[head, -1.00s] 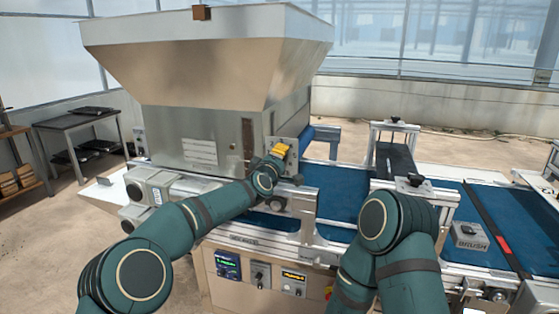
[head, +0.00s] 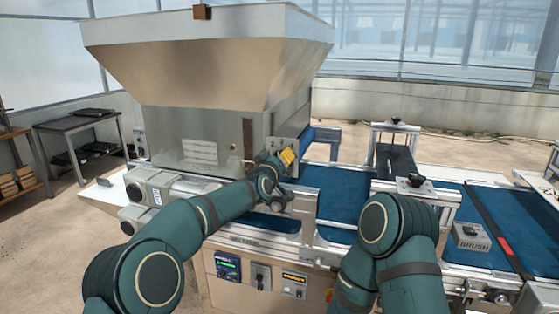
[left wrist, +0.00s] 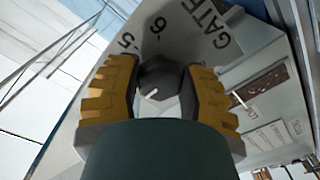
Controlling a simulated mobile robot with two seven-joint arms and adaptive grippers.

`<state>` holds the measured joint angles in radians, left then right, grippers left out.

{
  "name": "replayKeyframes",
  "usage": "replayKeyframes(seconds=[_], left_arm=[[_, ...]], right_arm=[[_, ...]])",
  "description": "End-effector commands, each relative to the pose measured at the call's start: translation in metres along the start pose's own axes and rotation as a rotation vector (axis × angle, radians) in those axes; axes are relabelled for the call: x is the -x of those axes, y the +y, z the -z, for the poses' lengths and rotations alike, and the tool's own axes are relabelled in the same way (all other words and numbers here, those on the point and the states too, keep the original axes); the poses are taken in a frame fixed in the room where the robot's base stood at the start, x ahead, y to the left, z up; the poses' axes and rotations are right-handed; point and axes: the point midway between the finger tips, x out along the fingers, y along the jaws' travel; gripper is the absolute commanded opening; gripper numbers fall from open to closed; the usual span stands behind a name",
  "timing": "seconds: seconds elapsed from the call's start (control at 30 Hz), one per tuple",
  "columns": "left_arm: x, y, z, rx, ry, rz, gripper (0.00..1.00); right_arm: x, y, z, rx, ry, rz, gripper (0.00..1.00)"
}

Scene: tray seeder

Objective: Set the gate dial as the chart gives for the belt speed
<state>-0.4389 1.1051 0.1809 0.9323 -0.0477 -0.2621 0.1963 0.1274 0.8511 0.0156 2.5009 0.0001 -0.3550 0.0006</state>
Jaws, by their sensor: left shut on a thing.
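The gate dial's grey plate (left wrist: 185,48) carries the word GATE and printed numbers, 5 and 6 among them, in the left wrist view. Its dark faceted knob (left wrist: 160,76) has a short white mark. My left gripper (head: 288,156) is shut on this knob. Its yellow-padded fingers sit on either side of the knob in the left wrist view (left wrist: 160,92). The dial is mostly hidden behind the gripper in the head view. A white label sheet (head: 200,152) is on the machine's front, its text too small to read. My right gripper is out of sight.
The large metal hopper (head: 205,65) stands above the dial.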

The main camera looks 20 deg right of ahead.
Motion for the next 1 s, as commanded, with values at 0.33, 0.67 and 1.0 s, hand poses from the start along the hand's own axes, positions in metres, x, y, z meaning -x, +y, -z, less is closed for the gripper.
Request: replayKeyframes(seconds=[0.33, 0.67, 1.0], left_arm=[[0.0001, 0.0013, 0.0027, -0.025, 0.005, -0.002, 0.06], [0.0001, 0.0011, 0.0022, -0.023, 0.004, -0.002, 0.75], [0.0016, 0.0002, 0.001, -0.022, 0.001, 0.0, 0.75]], right_arm=[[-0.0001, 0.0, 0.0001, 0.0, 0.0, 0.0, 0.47], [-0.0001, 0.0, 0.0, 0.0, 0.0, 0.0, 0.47], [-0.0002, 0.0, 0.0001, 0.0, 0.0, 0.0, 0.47]])
